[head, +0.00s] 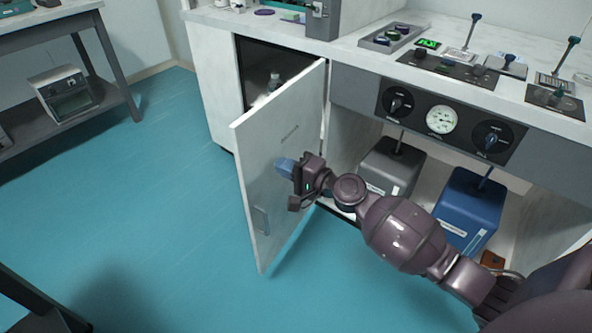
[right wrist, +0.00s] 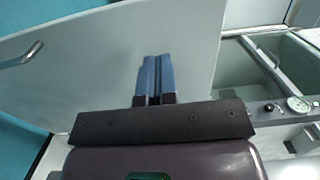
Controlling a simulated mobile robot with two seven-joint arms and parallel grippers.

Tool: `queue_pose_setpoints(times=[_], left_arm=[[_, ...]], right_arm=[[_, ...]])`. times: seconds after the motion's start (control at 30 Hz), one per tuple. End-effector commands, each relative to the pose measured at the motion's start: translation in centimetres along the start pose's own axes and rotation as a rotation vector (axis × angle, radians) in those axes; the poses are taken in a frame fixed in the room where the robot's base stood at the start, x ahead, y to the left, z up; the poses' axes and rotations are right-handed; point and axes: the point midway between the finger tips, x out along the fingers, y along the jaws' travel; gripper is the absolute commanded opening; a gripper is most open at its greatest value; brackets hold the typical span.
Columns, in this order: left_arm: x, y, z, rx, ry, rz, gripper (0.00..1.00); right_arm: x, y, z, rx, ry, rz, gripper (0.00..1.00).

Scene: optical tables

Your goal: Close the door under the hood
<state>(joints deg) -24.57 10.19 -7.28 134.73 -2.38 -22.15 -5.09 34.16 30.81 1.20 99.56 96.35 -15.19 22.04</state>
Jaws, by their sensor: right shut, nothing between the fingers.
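The white cabinet door (head: 277,150) under the hood stands wide open, swung out from the cabinet into the room. It has a metal handle (head: 261,221) low near its free edge. The handle also shows in the right wrist view (right wrist: 22,55), at the left. My right gripper (head: 285,167) is shut and empty, its blue fingertips (right wrist: 155,78) at the door's face. I cannot tell whether they touch the door. Behind the door the dark cabinet opening (head: 262,68) shows partly, with a small metal fitting inside. My left gripper is not in view.
A grey box (head: 391,165) and a blue box (head: 467,208) stand in the open bay right of the door. A gauge panel (head: 442,120) is above them. The turquoise floor (head: 140,190) left of the door is clear. A shelf table (head: 60,110) stands far left.

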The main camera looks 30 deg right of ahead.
Motion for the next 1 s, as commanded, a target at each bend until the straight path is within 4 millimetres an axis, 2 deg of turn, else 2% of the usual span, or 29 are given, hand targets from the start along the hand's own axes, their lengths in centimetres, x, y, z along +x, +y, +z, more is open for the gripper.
queue_pose_setpoints(times=[0.2,0.43,0.63,1.0], left_arm=[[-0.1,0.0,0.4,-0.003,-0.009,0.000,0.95],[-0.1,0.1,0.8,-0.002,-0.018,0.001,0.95],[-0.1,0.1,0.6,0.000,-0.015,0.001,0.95],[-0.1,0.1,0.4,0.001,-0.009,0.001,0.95]], right_arm=[[3.8,0.0,0.0,-0.001,-0.001,0.000,0.00],[6.8,0.1,0.0,-0.001,0.000,0.002,0.00],[8.0,0.2,0.0,-0.001,0.000,0.003,0.00],[8.1,0.2,0.0,-0.001,0.000,0.003,0.00]])
